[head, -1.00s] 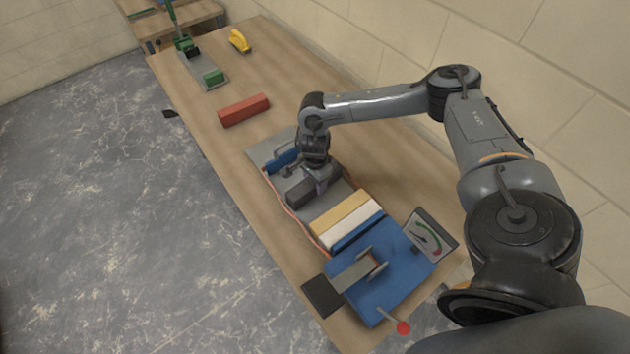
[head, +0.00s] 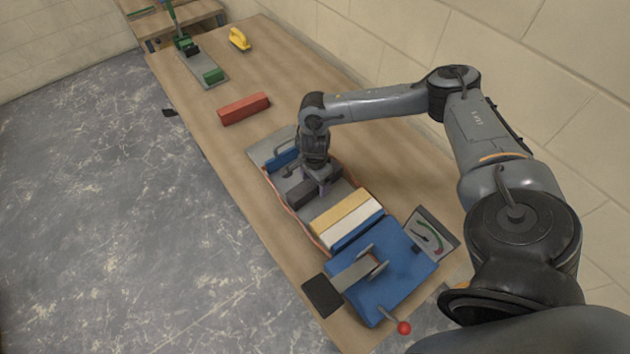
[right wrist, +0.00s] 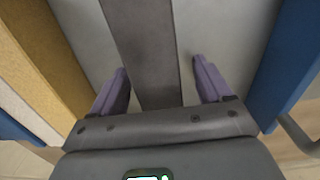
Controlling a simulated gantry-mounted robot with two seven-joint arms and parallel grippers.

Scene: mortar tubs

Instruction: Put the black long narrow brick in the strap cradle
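The black long narrow brick (head: 304,193) lies across the grey strap cradle (head: 337,196), between a blue brick and a yellow brick. My right gripper (head: 321,184) is over it, pointing down. In the right wrist view the purple fingers of the right gripper (right wrist: 162,86) stand apart, one on each side of the black brick (right wrist: 144,50), with a visible gap on both sides. The brick's near part is hidden under the gripper body. Grey cradle surface shows on both sides of the brick. My left gripper is not in view.
The yellow brick (head: 340,213), a white brick (head: 354,226) and blue bricks share the cradle area. A blue fixture (head: 395,277) with a gauge (head: 431,236) and red-knobbed lever (head: 403,328) stands nearer. A red brick (head: 244,108) lies beyond, with bare table around it.

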